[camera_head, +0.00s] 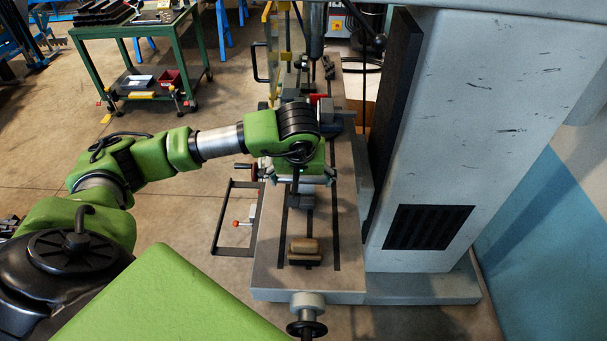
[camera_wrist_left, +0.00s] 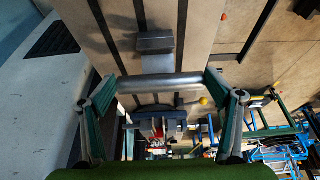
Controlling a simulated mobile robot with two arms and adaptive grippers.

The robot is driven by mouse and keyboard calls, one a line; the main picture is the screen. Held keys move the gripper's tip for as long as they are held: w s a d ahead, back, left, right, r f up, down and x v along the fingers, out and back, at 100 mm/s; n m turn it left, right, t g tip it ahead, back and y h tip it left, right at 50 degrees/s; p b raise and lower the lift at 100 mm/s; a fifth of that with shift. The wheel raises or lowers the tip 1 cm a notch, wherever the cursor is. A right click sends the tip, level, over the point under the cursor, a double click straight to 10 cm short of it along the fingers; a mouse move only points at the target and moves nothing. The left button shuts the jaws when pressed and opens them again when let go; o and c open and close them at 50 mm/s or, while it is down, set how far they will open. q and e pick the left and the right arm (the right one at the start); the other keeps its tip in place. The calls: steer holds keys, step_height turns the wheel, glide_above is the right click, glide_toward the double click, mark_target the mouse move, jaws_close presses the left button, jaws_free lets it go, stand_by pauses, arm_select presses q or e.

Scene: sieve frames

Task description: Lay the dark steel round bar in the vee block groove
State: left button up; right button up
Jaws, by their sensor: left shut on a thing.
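My left gripper (camera_head: 300,178) hangs over the machine table, pointing down. In the left wrist view it is shut on the grey steel round bar (camera_wrist_left: 160,83), which lies crosswise between the two fingers and is held at its ends. In the head view the bar is mostly hidden by the gripper and wrist. A dark grey block (camera_head: 302,199), likely the vee block, stands on the table just nearer than the gripper. It also shows in the wrist view (camera_wrist_left: 155,42), apart from the bar. Its groove cannot be made out. My right gripper is not in view.
A brown cylinder (camera_head: 304,245) rests on a dark support near the table's front end. The slotted machine table (camera_head: 270,262) is bare around it. A vise with a red part (camera_head: 318,98) stands behind the gripper. The machine column (camera_head: 480,130) rises at the right.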

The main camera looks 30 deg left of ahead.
mark_target(303, 197)
arm_select(q)
steer(key=shift+d+b+x, duration=0.25)
steer(key=shift+b+x, duration=0.1)
steer(key=shift+x, duration=0.8)
step_height(303, 197, down, 2)
steer(key=shift+w+f+b, duration=0.1)
steer(key=shift+f+b, duration=0.05)
steer(key=shift+b, duration=0.35)
steer(key=shift+f, duration=0.4)
steer(key=o, duration=1.6)
steer(key=shift+o, duration=0.2)
steer(key=shift+f, duration=0.2)
steer(key=shift+r, duration=0.15)
steer(key=v, duration=1.2)
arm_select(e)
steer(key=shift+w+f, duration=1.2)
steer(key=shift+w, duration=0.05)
